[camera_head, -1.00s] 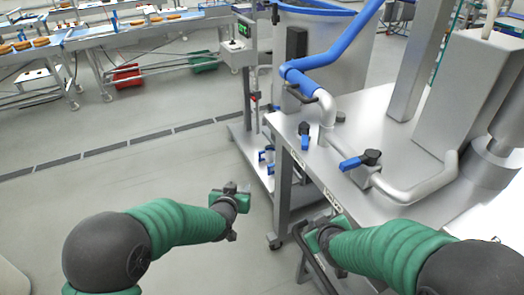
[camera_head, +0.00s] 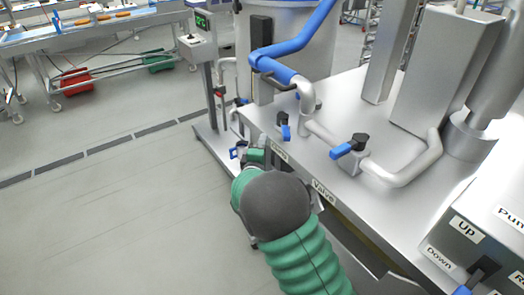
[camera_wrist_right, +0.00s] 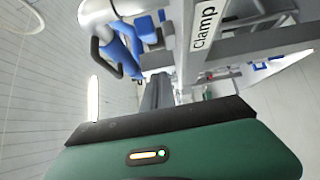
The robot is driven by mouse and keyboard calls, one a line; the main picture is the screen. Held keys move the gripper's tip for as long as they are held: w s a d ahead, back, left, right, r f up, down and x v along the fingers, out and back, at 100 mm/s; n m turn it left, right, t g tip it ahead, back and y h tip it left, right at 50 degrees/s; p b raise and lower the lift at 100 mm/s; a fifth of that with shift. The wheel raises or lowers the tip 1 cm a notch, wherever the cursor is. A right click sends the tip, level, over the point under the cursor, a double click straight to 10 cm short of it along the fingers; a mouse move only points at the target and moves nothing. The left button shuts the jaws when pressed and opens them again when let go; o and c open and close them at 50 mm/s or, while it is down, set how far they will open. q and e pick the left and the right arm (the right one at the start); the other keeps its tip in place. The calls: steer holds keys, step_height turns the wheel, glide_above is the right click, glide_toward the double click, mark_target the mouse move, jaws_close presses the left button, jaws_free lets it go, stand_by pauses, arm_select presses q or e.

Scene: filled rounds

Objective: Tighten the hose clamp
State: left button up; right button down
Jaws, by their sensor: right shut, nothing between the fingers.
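The hose clamp with its black lever (camera_head: 279,83) sits where the blue hose (camera_head: 297,42) meets the bent steel pipe (camera_head: 307,98) above the steel table. In the right wrist view a black loop-shaped handle (camera_wrist_right: 99,55) and blue parts show at upper left, beside the "Clamp" label (camera_wrist_right: 205,24). My right gripper (camera_head: 252,154) is shut and empty at the table's near left edge, below and left of the clamp and apart from it. My forearm partly hides it. My left gripper is out of the head view.
The steel table (camera_head: 330,165) carries two blue-handled valves (camera_head: 349,147) and (camera_head: 284,130), and a pipe running right. A control box (camera_head: 480,245) with "Up" and "Down" labels stands at lower right. The floor (camera_head: 100,230) at left is clear.

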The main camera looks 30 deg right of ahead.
mark_target(289, 139)
steer(key=s+d, duration=0.1)
steer(key=d, duration=0.1)
steer(key=s+d+p, duration=0.1)
steer(key=d, duration=0.2)
steer(key=s+d, duration=0.1)
steer(key=d, duration=0.1)
steer(key=shift+s+d+r, duration=0.15)
steer(key=shift+d+r, duration=0.05)
steer(key=shift+d, duration=0.2)
steer(key=shift+s+d, duration=0.1)
steer(key=shift+d, duration=0.3)
steer(key=shift+s+d+f, duration=0.1)
steer(key=shift+d, duration=0.3)
steer(key=shift+a, duration=0.1)
